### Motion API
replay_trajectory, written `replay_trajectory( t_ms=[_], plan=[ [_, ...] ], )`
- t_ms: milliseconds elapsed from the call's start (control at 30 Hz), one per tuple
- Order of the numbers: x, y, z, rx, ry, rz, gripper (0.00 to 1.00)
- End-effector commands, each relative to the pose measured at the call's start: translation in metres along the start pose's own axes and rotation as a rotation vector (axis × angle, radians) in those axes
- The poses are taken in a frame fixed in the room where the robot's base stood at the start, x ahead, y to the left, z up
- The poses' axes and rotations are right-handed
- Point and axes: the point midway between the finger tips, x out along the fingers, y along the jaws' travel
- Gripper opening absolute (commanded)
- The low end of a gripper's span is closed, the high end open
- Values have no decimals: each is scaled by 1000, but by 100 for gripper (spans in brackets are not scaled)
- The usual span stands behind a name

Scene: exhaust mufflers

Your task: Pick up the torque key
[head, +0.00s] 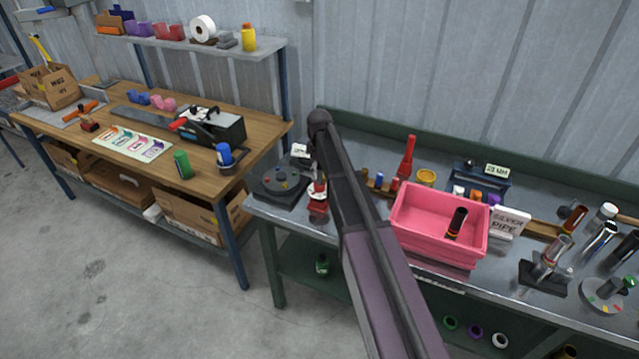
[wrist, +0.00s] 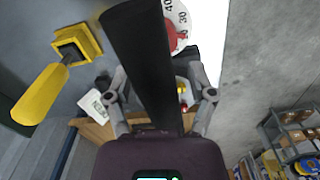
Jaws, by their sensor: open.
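In the wrist view my gripper (wrist: 160,88) is open, one finger on each side of the picture's middle. A long black bar (wrist: 145,65) passes between the fingers and widens toward the top edge. It may be the torque key's handle, but I cannot be sure. A white dial (wrist: 182,12) with numbers and a red hub shows partly behind its upper end. I cannot tell whether the bar touches a finger. In the head view my arm hides much of the area around the gripper, and I cannot pick out the torque key.
In the wrist view a yellow handle (wrist: 40,95) and a yellow square frame (wrist: 85,42) lie left.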

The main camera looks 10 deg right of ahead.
Motion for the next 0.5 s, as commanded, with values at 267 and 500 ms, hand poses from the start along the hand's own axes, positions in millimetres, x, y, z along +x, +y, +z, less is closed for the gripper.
replay_trajectory(
  t_ms=[267, 500],
  plan=[
    [9, 0, 0, 0, 0, 0, 71],
    [8, 0, 0, 0, 0, 0, 71]
  ],
)
